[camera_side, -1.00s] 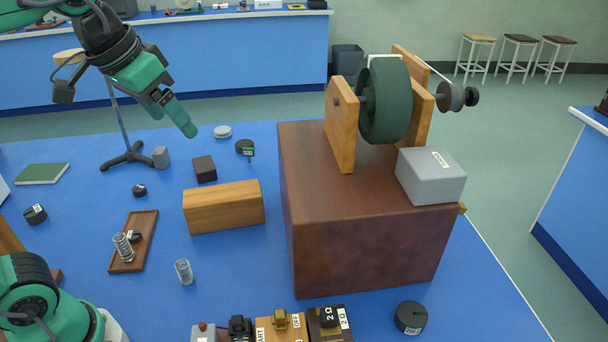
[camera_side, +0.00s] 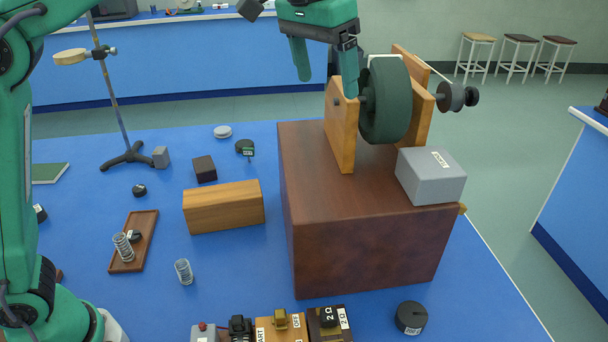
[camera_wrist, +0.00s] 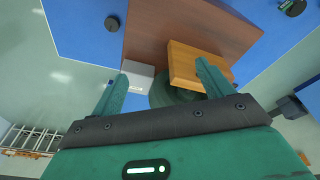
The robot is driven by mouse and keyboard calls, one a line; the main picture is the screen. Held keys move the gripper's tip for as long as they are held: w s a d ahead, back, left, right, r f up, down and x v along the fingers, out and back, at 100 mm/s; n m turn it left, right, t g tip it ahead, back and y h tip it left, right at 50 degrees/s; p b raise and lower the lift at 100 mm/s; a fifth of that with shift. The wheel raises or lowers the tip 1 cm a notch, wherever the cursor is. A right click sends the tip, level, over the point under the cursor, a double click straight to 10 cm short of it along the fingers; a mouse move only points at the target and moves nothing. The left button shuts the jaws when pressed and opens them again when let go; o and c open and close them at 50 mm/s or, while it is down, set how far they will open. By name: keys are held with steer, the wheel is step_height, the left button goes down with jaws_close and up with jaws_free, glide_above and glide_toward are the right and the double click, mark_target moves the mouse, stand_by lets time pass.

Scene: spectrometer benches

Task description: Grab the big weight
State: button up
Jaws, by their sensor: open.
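The biggest black cylinder weight (camera_side: 411,318), with a white label on its side, stands on the blue bench at the front right, near the large brown box (camera_side: 355,250). What looks like the same weight shows in the wrist view (camera_wrist: 112,23), at upper left. My gripper (camera_side: 328,87) is open and empty, high up by the wooden wheel support. In the wrist view its fingers (camera_wrist: 161,70) point toward the box top. In the side view its right finger overlaps the left upright, and I cannot tell if they touch. The gripper is far from the weight.
On the brown box stand a dark green wheel (camera_side: 385,100) between wooden uprights and a grey block (camera_side: 431,176). A wooden block (camera_side: 223,207), a spring (camera_side: 184,272) and smaller black weights (camera_side: 139,190) lie left. Switch boxes (camera_side: 280,325) line the front edge.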

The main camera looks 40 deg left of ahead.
steer(key=w+d+f+g, duration=0.1)
steer(key=d+f, duration=0.1)
steer(key=d, duration=0.3)
steer(key=w+d+f, duration=0.2)
steer(key=d, duration=0.3)
steer(key=m+g+y, duration=0.1)
steer(key=m, duration=0.1)
glide_above(411, 314)
step_height(411, 314, down, 9)
step_height(411, 314, down, 18)
steer(key=shift+a+f, duration=0.15)
steer(key=shift+f, duration=0.05)
steer(key=shift+d+f, duration=0.2)
steer(key=shift+f, duration=4.2)
steer(key=c, duration=1.2)
steer(key=shift+r, duration=0.1)
steer(key=shift+r, duration=0.15)
